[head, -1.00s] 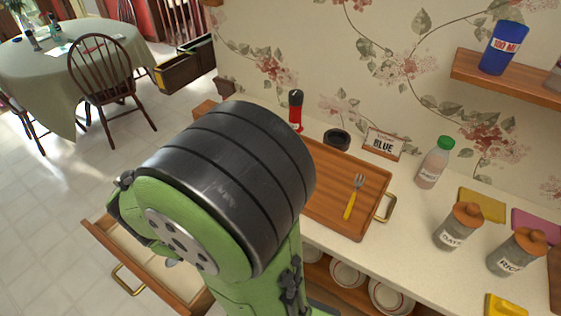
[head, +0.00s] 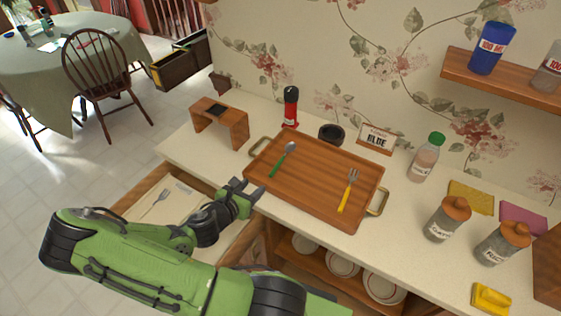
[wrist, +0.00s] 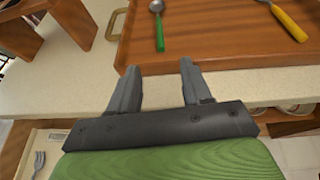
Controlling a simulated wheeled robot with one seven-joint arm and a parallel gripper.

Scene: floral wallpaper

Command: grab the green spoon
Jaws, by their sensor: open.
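The green spoon (head: 282,160) lies on the left part of a wooden tray (head: 318,178) on the counter, its green handle toward the front and its metal bowl toward the back. In the wrist view the spoon (wrist: 159,32) lies ahead of the fingers, near the top edge. My gripper (head: 252,190) is open and empty, at the counter's front edge just short of the tray. In the wrist view my gripper (wrist: 157,75) has its two fingers apart, pointing toward the tray, with no contact on the spoon.
A yellow-handled fork (head: 347,192) lies on the tray's right side. A small wooden stand (head: 235,122), a red bottle (head: 290,107) and a dark bowl (head: 331,133) stand behind. An open drawer (head: 213,243) holding a fork lies below the counter's front edge.

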